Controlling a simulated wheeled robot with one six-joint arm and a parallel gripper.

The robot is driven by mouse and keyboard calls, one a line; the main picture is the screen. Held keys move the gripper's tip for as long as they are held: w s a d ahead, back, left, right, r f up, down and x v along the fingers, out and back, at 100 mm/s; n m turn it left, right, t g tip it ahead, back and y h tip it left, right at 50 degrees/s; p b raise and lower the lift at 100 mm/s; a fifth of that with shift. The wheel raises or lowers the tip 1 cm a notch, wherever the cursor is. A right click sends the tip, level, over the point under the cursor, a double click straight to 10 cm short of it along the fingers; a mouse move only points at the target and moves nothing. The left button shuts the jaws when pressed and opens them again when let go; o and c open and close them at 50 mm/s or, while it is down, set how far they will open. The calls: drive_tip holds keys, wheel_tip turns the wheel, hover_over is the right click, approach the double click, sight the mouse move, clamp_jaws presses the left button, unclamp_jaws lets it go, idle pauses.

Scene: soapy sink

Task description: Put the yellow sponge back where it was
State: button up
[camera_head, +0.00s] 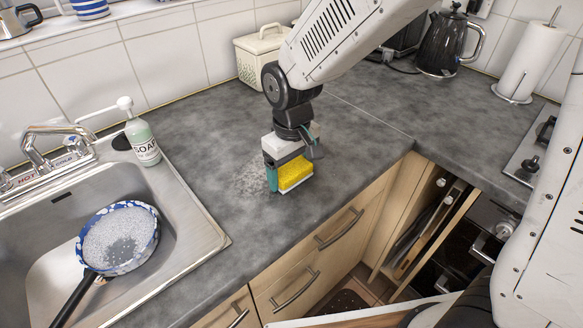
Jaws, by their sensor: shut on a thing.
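The yellow sponge (296,174) is at the end of my arm, over the grey counter close to its front edge. It has a yellow body with a pale layer along its lower edge. My gripper (286,172) points down and is shut on the sponge. A teal finger shows at the sponge's left side; the other finger is hidden. I cannot tell whether the sponge touches the counter or is just above it. A pale, speckled foamy patch (252,180) lies on the counter just left of the gripper.
The steel sink (195,222) at left holds a blue-rimmed pan (152,262) with suds. A soap bottle (142,140) stands at the sink's back corner. A cream bin (247,62), black kettle (437,45) and paper roll (530,62) stand behind. A drawer or cupboard is open below right. The middle counter is clear.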

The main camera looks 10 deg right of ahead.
sight(291, 167)
drive_tip(key=shift+f, duration=0.25)
drive_tip(key=shift+f, duration=0.1)
drive_tip(key=o, duration=1)
drive_tip(key=shift+s+d+f, duration=0.1)
drive_tip(key=shift+d, duration=0.05)
drive_tip(key=shift+c, duration=0.2)
drive_tip(key=shift+s+f, duration=0.1)
wheel_tip(291, 167, up, 13)
drive_tip(key=shift+w, duration=0.2)
